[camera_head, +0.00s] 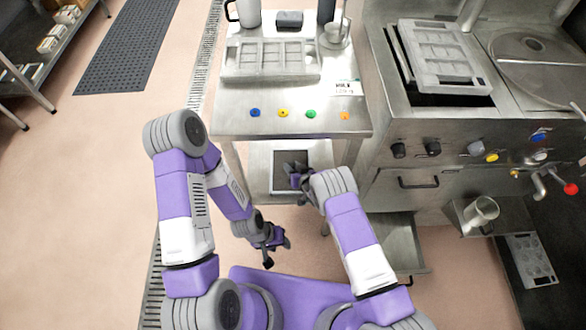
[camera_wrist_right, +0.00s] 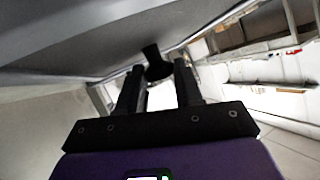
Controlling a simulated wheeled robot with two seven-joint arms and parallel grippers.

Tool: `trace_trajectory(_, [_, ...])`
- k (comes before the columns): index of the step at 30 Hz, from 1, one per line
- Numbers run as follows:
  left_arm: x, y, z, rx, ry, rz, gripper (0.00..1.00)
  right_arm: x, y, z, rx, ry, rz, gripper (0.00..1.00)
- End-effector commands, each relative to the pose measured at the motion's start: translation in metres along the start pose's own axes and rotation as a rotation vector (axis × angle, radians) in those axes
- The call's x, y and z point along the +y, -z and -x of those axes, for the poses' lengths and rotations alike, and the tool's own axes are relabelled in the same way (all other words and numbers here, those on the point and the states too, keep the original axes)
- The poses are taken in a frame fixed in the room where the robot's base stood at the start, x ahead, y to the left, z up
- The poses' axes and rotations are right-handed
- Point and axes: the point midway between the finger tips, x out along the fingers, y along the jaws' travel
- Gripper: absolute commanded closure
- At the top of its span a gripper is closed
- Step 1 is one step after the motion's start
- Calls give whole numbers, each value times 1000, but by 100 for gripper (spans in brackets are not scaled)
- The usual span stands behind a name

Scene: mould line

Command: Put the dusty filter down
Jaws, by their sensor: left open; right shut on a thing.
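A dark grey rectangular panel, which looks like the dusty filter (camera_head: 291,156), lies inside a pale border below the steel table's front edge in the head view. My right gripper (camera_head: 294,172) is over this panel and covers part of it. The right wrist view shows the right gripper's fingers (camera_wrist_right: 158,80) on either side of a small dark piece; it is shut on it. I take this piece as part of the filter, but the join is hidden. My left gripper (camera_head: 277,252) is open and empty, low and to the left, apart from the filter.
The steel table (camera_head: 225,122) holds a grey mould (camera_head: 270,72), coloured buttons and a small sign (camera_head: 344,88). The stove (camera_head: 375,190) stands close on the right, with an open drawer (camera_head: 405,262) below. Open floor (camera_head: 80,180) lies to the left.

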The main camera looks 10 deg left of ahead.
Motion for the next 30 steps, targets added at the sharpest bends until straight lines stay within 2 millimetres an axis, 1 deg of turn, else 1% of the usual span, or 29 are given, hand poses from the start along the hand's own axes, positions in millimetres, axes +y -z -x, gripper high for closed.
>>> trace_trajectory(5, [0,0,1,0,0,0,57,0,-1,0,0,0,-1,100])
trace_trajectory(6, [0,0,1,0,0,0,57,1,-2,-1,-1,-1,-1,64])
trace_trajectory(11, [0,0,1,0,0,0,57,1,-2,-1,-1,-1,-1,40])
trace_trajectory(20, [0,0,1,1,0,0,57,0,0,0,-1,0,0,40])
trace_trajectory(22, [1,0,2,0,0,0,57,0,1,3,-1,-1,0,40])
trace_trajectory(26, [4,0,12,0,0,0,57,0,2,19,-3,-3,-3,40])
trace_trajectory(30, [9,-1,25,0,0,0,57,0,4,46,-4,-4,-4,40])
